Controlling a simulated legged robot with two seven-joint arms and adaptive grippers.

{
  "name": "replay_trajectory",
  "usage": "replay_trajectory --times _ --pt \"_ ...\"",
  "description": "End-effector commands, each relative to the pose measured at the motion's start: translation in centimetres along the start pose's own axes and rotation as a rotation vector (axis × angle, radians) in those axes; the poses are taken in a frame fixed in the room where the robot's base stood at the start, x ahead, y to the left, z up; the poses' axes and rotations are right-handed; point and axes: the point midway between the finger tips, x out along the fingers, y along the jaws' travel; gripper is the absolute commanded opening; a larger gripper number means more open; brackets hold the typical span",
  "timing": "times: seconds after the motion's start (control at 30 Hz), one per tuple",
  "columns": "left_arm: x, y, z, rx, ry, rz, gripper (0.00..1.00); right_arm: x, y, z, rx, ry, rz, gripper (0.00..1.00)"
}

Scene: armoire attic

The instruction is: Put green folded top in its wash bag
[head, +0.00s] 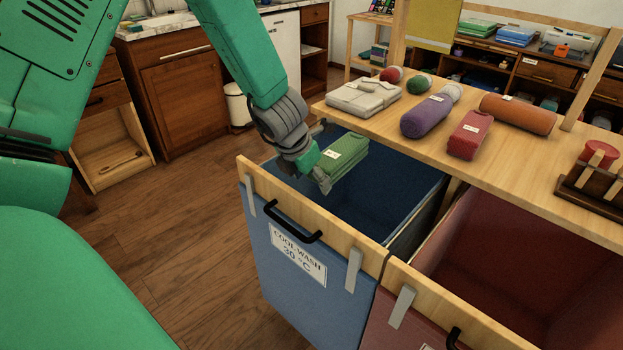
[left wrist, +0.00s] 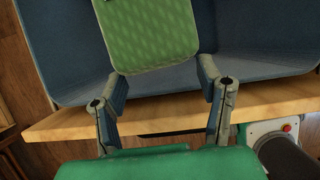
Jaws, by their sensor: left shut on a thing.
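The green folded top (head: 345,153) carries a small white tag and is held over the open mouth of the blue wash bag (head: 400,205). The bag's front label reads "COOL WASH 30 °C". The top's underside is hidden. My right gripper is not in view.
A red bag (head: 530,260) stands open to the right of the blue one. The wooden table (head: 540,150) behind holds a grey folded item (head: 363,96), purple (head: 426,116), red (head: 469,134) and orange (head: 518,113) rolls. Wooden floor lies clear at the left.

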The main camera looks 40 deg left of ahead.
Motion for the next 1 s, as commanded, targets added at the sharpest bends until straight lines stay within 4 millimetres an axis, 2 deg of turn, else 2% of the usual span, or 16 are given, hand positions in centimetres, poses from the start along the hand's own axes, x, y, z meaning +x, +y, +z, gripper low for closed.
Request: replay_trajectory --times 0.03,0.1,0.37,0.47,1.0 --pt "-0.1 -0.1 0.1 0.001 -0.001 0.000 0.67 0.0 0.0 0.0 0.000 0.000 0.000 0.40" --pt "-0.1 -0.1 0.1 0.001 -0.001 0.001 0.84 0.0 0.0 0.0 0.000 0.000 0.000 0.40" --pt "0.0 0.0 0.0 0.001 0.001 -0.001 0.84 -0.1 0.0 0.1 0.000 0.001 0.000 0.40" --pt "-0.6 0.0 0.0 0.003 0.001 0.001 0.84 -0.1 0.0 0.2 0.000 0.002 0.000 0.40" --pt "-9.9 -0.2 0.2 0.006 -0.002 0.005 0.84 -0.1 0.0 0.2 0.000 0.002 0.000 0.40"
